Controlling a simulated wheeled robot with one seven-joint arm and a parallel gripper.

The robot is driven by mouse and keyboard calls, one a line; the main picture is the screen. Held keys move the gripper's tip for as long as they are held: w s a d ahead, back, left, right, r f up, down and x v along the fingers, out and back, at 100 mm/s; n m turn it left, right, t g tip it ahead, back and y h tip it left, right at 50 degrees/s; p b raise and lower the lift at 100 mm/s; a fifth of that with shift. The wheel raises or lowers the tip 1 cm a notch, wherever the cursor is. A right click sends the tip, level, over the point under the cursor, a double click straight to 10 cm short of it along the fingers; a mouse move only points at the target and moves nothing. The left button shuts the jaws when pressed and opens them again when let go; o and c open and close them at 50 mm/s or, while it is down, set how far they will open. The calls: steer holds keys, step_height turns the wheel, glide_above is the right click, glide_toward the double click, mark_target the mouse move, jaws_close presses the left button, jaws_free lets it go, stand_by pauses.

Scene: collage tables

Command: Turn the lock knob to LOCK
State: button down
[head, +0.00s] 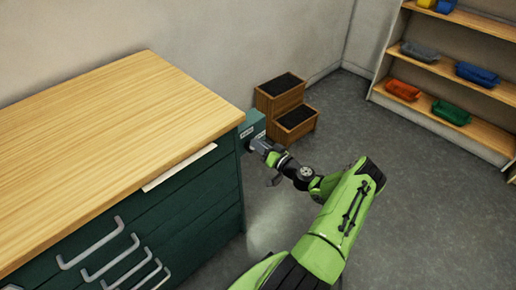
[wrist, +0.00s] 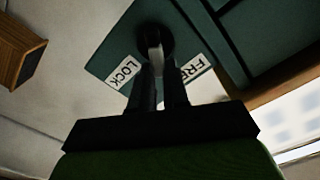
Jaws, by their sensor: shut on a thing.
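The lock box is a teal-green block (head: 252,125) at the right end of the green cabinet (head: 217,198). In the wrist view its face carries a LOCK label (wrist: 124,72) on the left and a partly covered FREE label (wrist: 192,72) on the right. The lock knob (wrist: 154,38) has a dark round base and a pale grip bar, which points down between the two labels. My gripper (wrist: 157,72) is shut on the knob's bar, one finger on each side. In the head view my gripper (head: 262,148) reaches the box from the right and hides the knob.
The cabinet has a wooden top (head: 110,130) and several drawers with grey handles. A wooden step stool (head: 285,105) stands behind the box. A shelf (head: 455,60) with coloured bins stands at the back right. The grey floor (head: 400,190) to the right is clear.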

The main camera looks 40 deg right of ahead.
steer(key=m+b, duration=0.1)
steer(key=m, duration=0.2)
steer(key=f+m+b, duration=0.1)
steer(key=m, duration=0.3)
steer(key=d+f+m+b, duration=0.1)
steer(key=m, duration=0.3)
steer(key=shift+d+f, duration=0.1)
steer(key=shift+m, duration=0.3)
stand_by(0.3)
steer(key=c, duration=1.1)
jaws_free()
steer(key=s+p, duration=0.1)
steer(key=s, duration=0.7)
steer(key=s+p, duration=0.2)
steer(key=s, duration=0.5)
steer(key=shift+s+d, duration=0.2)
steer(key=shift+s, duration=0.2)
steer(key=shift+w, duration=0.1)
